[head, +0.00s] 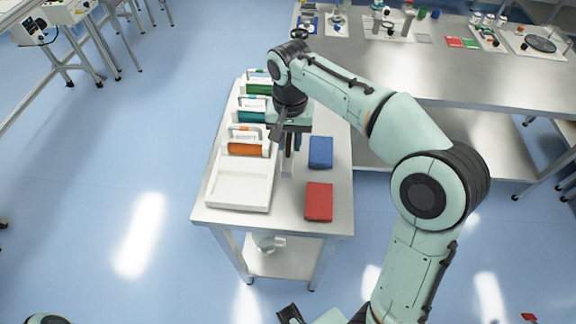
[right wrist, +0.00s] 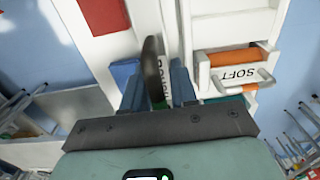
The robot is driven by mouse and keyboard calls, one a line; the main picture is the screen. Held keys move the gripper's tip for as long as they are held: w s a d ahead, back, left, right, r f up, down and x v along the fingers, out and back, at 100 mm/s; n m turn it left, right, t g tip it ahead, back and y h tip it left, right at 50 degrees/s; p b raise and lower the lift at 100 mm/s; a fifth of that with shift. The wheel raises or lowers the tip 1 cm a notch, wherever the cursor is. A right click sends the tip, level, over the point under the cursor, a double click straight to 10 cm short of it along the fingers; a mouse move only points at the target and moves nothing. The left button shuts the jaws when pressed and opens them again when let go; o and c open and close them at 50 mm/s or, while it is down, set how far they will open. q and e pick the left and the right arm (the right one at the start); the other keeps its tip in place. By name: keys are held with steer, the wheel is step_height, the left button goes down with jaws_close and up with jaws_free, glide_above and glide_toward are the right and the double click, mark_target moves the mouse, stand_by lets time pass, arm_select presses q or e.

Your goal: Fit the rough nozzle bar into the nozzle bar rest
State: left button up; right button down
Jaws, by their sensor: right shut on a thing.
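The nozzle bar rest (head: 238,190) is a white tray on the left side of the small table, with an empty front compartment. Orange (head: 246,150), teal (head: 250,117) and green (head: 258,90) bars lie behind that compartment. My right gripper (head: 289,150) is just right of the rest, pointing down. In the right wrist view it is shut on the rough nozzle bar (right wrist: 163,68), whose label is partly hidden between the fingers. The rest (right wrist: 201,50) shows to the right there, apart from the held bar.
A blue block (head: 320,152) and a red block (head: 319,201) lie on the table (head: 338,125) right of the gripper. A long metal bench (head: 450,80) with several items stands behind on the right. Open floor lies left of the small table.

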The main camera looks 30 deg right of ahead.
steer(key=f+b, duration=0.1)
steer(key=f, duration=1)
steer(key=shift+w+f+b, duration=0.15)
steer(key=shift+w+b, duration=0.05)
steer(key=shift+b, duration=0.1)
steer(key=c, duration=1.3)
jaws_free()
steer(key=shift+f, duration=0.2)
steer(key=o, duration=0.4)
steer(key=shift+r, duration=0.1)
